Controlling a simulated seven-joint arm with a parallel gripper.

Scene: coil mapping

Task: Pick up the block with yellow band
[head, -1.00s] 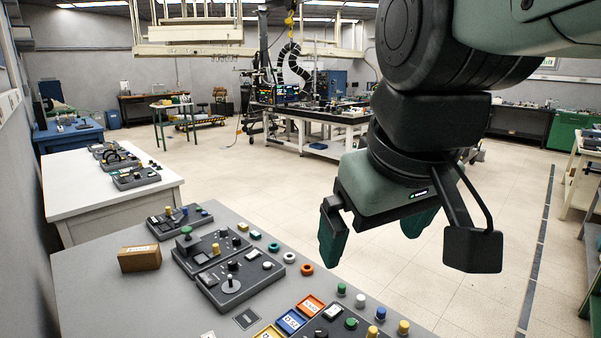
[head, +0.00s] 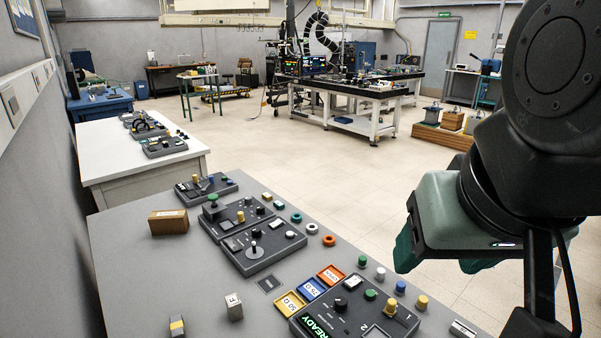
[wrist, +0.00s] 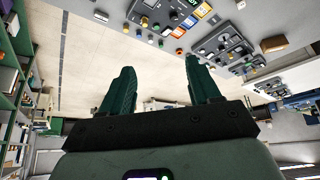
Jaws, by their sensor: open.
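The block with the yellow band (head: 177,326) is a small grey block on the near part of the grey table, at the bottom edge of the head view, partly cut off. A pale block marked F (head: 234,307) stands just right of it. My gripper (head: 440,262) is open and empty, off to the right beyond the table's right edge, well apart from both blocks. In the wrist view, its two green fingers (wrist: 160,66) are spread with floor between them. I cannot make out the banded block there.
A control panel (head: 355,312) with knobs and a READY display lies right of the blocks. Orange, blue and yellow labelled trays (head: 330,274), coloured rings, pegs, more panels and a brown box (head: 168,222) are farther back. The table's left part (head: 130,270) is clear.

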